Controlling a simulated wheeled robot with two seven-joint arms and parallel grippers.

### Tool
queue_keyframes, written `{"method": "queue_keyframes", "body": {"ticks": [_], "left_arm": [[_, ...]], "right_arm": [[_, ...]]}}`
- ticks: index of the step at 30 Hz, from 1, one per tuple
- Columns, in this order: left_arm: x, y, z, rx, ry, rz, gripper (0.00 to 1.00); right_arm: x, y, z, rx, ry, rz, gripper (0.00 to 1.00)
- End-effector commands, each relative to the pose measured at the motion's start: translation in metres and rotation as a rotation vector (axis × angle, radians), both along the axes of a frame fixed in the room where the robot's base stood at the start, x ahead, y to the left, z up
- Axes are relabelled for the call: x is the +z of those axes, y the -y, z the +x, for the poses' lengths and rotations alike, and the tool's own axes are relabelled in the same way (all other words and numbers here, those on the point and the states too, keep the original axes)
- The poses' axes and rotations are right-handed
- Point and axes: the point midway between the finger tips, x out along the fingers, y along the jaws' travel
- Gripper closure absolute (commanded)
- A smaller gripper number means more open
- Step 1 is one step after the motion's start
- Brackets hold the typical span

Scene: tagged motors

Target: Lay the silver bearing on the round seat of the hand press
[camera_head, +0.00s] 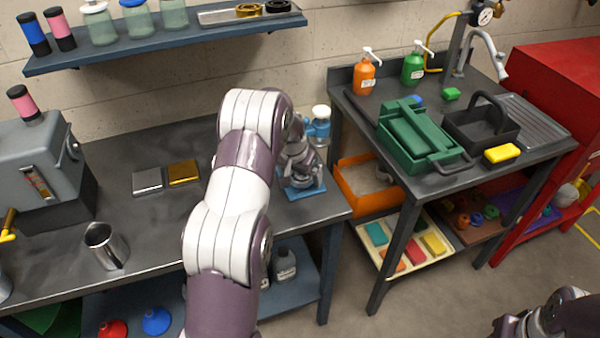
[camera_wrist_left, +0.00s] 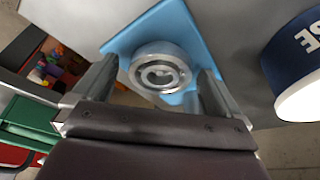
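The silver bearing (camera_wrist_left: 160,70) is a shiny ring, seen from above in the left wrist view. It lies flat over the blue base of the hand press (camera_wrist_left: 188,32). The round seat under it is hidden. My left gripper (camera_wrist_left: 157,82) has one finger on each side of the bearing, with narrow gaps between, so it looks open around it. In the head view the hand press (camera_head: 306,190) stands at the bench's right end, and my left gripper (camera_head: 298,170) is over it, partly blocking it. The bearing cannot be made out there.
A dark blue and white cylinder (camera_wrist_left: 298,65) with lettering stands close to the right finger. On the bench are silver (camera_head: 147,181) and gold (camera_head: 184,173) plates, a metal cup (camera_head: 105,247) and a grey machine (camera_head: 40,175). A sink table (camera_head: 440,178) stands right.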

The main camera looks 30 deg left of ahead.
Motion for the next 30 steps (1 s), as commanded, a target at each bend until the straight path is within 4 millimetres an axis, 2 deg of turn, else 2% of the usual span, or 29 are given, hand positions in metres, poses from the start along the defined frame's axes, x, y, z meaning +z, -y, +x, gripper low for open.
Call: {"method": "queue_keyframes", "body": {"ticks": [4,7,18,23,26,27,29,30], "left_arm": [[0.001,0.0,0.0,0.0,0.0,0.0,0.01],[0.01,0.0,-0.001,0.0,0.003,0.001,0.01],[0.097,0.002,-0.029,0.0,0.003,0.001,0.01],[0.114,0.007,-0.037,-0.002,-0.003,-0.001,0.01],[0.113,0.044,-0.064,-0.018,-0.035,-0.008,0.01],[0.109,0.067,-0.085,-0.028,-0.054,-0.011,0.01],[0.102,0.101,-0.124,-0.044,-0.086,-0.013,0.01],[0.097,0.12,-0.15,-0.054,-0.104,-0.012,0.01]], "right_arm": [[0.001,0.0,0.0,0.0,0.0,0.0,0.57],[0.001,0.0,0.0,0.0,0.0,0.0,0.57],[-0.006,0.0,0.0,0.0,0.0,0.0,0.57],[-0.006,0.0,0.0,0.0,0.0,0.0,0.57],[-0.006,0.0,0.0,0.0,0.0,0.0,0.57],[-0.006,0.0,0.0,0.0,0.0,0.0,0.57],[-0.006,0.0,0.0,0.0,0.0,0.0,0.57],[-0.006,0.0,0.0,0.0,0.0,0.0,0.57]]}}
